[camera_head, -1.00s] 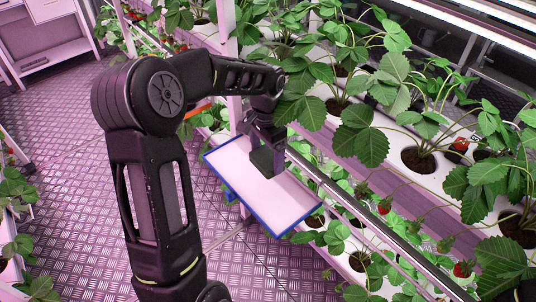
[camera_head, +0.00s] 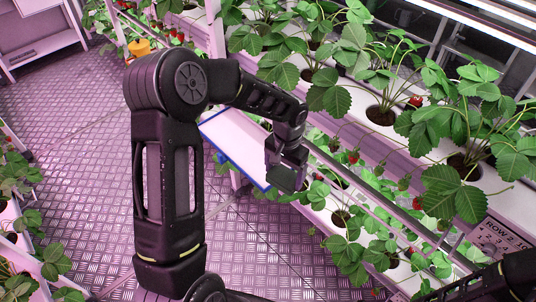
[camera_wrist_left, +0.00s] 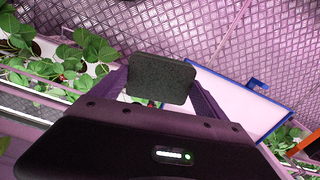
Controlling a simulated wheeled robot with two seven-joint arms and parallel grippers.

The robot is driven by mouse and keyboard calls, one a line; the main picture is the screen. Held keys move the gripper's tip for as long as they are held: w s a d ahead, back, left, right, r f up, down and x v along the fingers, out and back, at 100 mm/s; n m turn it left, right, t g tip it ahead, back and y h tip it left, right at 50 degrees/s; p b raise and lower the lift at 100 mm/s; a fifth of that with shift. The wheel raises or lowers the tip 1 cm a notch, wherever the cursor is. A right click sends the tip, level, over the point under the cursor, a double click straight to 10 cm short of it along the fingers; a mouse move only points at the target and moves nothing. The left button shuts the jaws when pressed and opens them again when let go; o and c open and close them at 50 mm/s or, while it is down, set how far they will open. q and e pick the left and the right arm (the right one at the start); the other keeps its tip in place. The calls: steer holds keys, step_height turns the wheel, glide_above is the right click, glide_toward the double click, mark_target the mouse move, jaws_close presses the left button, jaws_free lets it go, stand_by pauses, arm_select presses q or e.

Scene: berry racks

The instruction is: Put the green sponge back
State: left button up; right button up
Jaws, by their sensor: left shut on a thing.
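My left gripper (camera_head: 287,168) is shut on a dark block, which I take to be the green sponge (camera_wrist_left: 162,78); its green is very dark in the wrist view. In the head view the arm and gripper mostly hide the sponge. A white tray with a blue rim (camera_head: 235,146) is at the rack's side, partly behind my left arm. The gripper is at the tray's right end in the head view. In the wrist view the tray (camera_wrist_left: 235,105) lies right of the sponge, beyond it. I cannot tell the height between them.
Strawberry plants in white gutters (camera_head: 395,145) fill the right side, with leaves and fruit close to the gripper. A metal rail (camera_head: 350,180) runs along the rack. The patterned floor (camera_head: 85,150) is open on the left. An orange thing (camera_head: 140,47) is at the back left.

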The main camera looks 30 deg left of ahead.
arm_select(q)
steer(key=d+f+b, duration=0.2)
steer(key=f+b, duration=0.2)
steer(key=f, duration=0.3)
steer(key=s+d+f+n+b, duration=0.1)
steer(key=d+f+b, duration=0.2)
steer(key=f, duration=0.3)
steer(key=shift+d+f+b, duration=0.35)
steer(key=shift+b, duration=0.4)
steer(key=shift+s, duration=0.1)
